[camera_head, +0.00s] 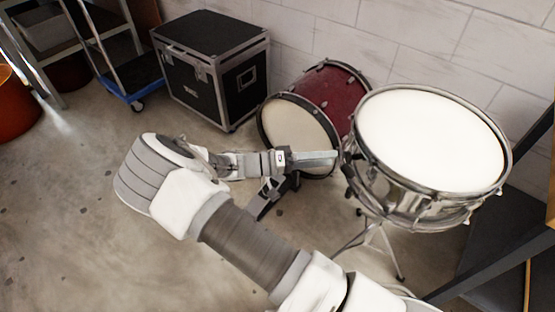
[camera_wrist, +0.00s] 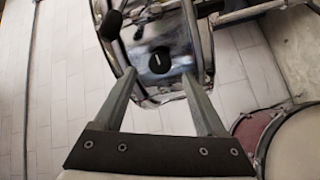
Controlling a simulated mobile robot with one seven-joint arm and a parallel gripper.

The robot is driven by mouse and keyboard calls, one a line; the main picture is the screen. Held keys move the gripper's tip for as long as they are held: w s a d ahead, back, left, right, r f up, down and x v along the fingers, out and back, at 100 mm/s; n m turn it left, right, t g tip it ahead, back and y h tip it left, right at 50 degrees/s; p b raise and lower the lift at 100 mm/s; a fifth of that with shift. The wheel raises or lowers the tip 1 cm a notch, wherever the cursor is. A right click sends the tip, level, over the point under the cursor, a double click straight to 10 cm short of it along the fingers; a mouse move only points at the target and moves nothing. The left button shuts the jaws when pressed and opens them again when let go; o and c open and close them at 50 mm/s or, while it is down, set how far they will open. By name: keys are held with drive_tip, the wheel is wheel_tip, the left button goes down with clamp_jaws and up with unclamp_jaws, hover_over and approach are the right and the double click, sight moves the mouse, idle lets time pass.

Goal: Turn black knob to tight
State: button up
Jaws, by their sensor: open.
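The snare drum (camera_head: 425,140) has a white head and a shiny metal shell, and stands at the right in the head view. In the wrist view its shell (camera_wrist: 160,32) fills the upper middle. A round black knob (camera_wrist: 158,62) sits on that shell, just beyond and between my fingertips. A second dark, knob-like part (camera_wrist: 110,25) is to its upper left. My gripper (camera_head: 328,160) reaches to the drum's left side; in the wrist view (camera_wrist: 159,76) its jaws are apart with nothing held. I cannot tell whether a finger touches the knob or shell. The knob's setting is not readable.
A red bass drum (camera_head: 330,90) stands behind my gripper. A black case (camera_head: 205,70) and a blue-based cart (camera_head: 125,92) are at the back left. The snare's stand legs (camera_head: 385,245) spread below it. Floor at the left is open.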

drive_tip(key=s+a+p, duration=0.1)
drive_tip(key=s+a, duration=0.1)
drive_tip(key=a, duration=1.1)
drive_tip(key=shift+f, duration=0.15)
drive_tip(key=shift+d, duration=0.1)
drive_tip(key=s+d+r+g+y, duration=0.4)
drive_tip(key=d+r+g+y, duration=0.1)
drive_tip(key=d+r+y, duration=0.75)
drive_tip(key=s+d+r+n+t+y, duration=0.1)
drive_tip(key=s+d+r+t+y, duration=0.25)
drive_tip(key=s+r, duration=0.3)
drive_tip(key=s+d+r+n+t+y, duration=0.2)
drive_tip(key=s+r+t, duration=0.35)
drive_tip(key=s, duration=0.25)
wheel_tip(320, 180, up, 22)
drive_tip(key=g+p, duration=0.1)
drive_tip(key=p, duration=2)
drive_tip(key=shift+w+p, duration=0.2)
drive_tip(key=shift+p, duration=0.1)
